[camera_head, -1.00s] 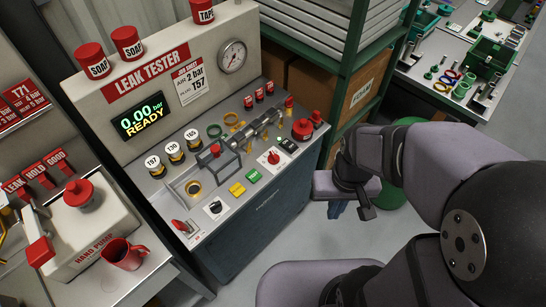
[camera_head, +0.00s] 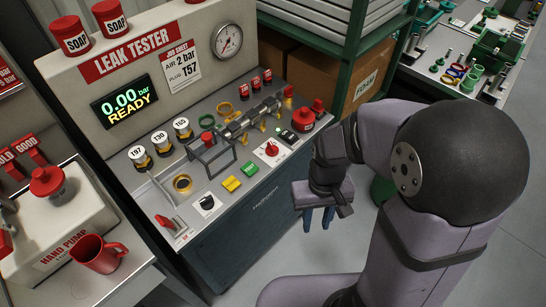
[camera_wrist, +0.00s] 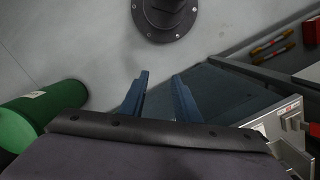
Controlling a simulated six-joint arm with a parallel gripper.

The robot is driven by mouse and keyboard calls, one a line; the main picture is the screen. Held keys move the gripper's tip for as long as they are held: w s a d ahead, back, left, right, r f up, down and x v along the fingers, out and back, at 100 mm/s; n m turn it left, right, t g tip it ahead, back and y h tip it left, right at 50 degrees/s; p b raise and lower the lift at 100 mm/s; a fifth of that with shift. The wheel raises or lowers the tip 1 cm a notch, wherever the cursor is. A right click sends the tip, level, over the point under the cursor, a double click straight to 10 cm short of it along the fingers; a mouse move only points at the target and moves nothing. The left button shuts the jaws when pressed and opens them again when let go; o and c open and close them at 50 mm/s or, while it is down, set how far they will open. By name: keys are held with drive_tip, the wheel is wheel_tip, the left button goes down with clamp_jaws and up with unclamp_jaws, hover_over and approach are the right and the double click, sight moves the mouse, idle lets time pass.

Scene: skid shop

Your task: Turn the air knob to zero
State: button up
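The leak tester bench (camera_head: 250,220) has two knobs on white plates. A red knob (camera_head: 271,149) is at its right part and a black knob (camera_head: 207,203) is near its front edge. Their labels are too small to read, so I cannot tell which is the air knob. The display (camera_head: 125,101) reads 0.00 bar READY. My gripper (camera_head: 318,218) hangs to the right of the bench front, apart from both knobs, fingers pointing down. In the wrist view its blue fingers (camera_wrist: 160,82) are apart with nothing between them; no knob shows there.
A pressure gauge (camera_head: 227,40) and a job sheet (camera_head: 180,66) reading air 2 bar are on the back panel. A metal frame (camera_head: 211,156), yellow button (camera_head: 231,183), green button (camera_head: 249,168) and red-capped part (camera_head: 303,119) crowd the bench top. A green shelf stands behind.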

drive_tip(key=w+a+f+t+b, duration=0.1)
drive_tip(key=w+a+f+b, duration=0.4)
drive_tip(key=w, duration=0.4)
drive_tip(key=n+t+y+p, duration=0.1)
drive_tip(key=n+t+y, duration=0.1)
drive_tip(key=n+t, duration=0.15)
approach(272, 145)
drive_tip(key=shift+s+a+f+t, duration=0.1)
drive_tip(key=shift+s+f+t, duration=0.1)
drive_tip(key=shift+f+t, duration=0.25)
drive_tip(key=shift+p+x, duration=0.7)
drive_tip(key=shift+x, duration=2.95)
drive_tip(key=shift+s, duration=0.1)
clamp_jaws()
